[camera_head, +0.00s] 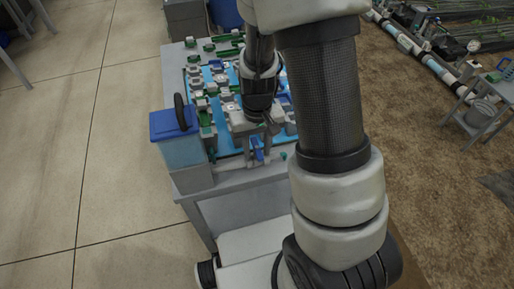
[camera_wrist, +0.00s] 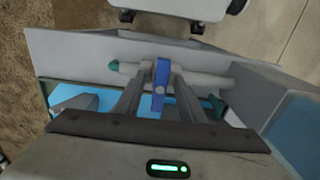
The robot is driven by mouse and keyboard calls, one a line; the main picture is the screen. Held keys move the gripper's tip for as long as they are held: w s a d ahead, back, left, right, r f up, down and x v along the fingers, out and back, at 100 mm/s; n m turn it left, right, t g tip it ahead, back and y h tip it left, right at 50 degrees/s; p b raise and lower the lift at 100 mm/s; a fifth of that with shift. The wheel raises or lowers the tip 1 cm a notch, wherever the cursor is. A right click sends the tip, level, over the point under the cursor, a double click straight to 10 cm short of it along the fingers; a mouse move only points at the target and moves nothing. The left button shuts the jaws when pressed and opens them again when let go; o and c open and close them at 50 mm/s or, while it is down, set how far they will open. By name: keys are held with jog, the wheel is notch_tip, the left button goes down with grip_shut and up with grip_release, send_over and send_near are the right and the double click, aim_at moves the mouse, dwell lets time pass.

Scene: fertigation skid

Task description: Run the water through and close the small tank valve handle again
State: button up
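The small tank (camera_head: 180,150), a translucent blue box with a darker blue lid, stands at the front left corner of the bench. A blue tank wall also shows at the right of the wrist view (camera_wrist: 300,130). A blue valve handle (camera_wrist: 161,78) sits on a pale grey pipe (camera_wrist: 205,80) with green ends. The handle also shows in the head view (camera_head: 257,150). My gripper (camera_wrist: 161,82) is open, with one finger on each side of the handle. Narrow gaps seem to show between fingers and handle. Whether the valve is open is unclear.
Several grey, green and blue fittings (camera_head: 203,85) crowd the blue bench surface behind my gripper. The grey bench's front edge (camera_head: 235,183) lies close by. A small side table (camera_head: 485,115) stands far right.

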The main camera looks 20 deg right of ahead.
grip_shut()
jog(key=shift+f+n+b, duration=0.25)
jog(key=shift+n+b, duration=0.3)
jog(key=shift+n, duration=0.25)
jog(key=shift+n+b, duration=0.45)
jog(key=shift+n, duration=0.75)
jog(key=n, duration=0.4)
jog(key=shift+r, duration=0.3)
jog(key=n+p, duration=0.1)
jog(key=n, duration=0.1)
jog(key=n+p, duration=0.1)
jog(key=n, duration=0.2)
jog(key=n+p, duration=0.1)
jog(key=n, duration=0.1)
jog(key=shift+s+r, duration=0.1)
jog(key=shift+r, duration=0.15)
jog(key=n+p, duration=0.1)
jog(key=n, duration=0.2)
jog(key=shift+f+p, duration=0.15)
jog(key=shift+p, duration=0.15)
jog(key=shift+f+n, duration=0.2)
jog(key=shift+n, duration=0.5)
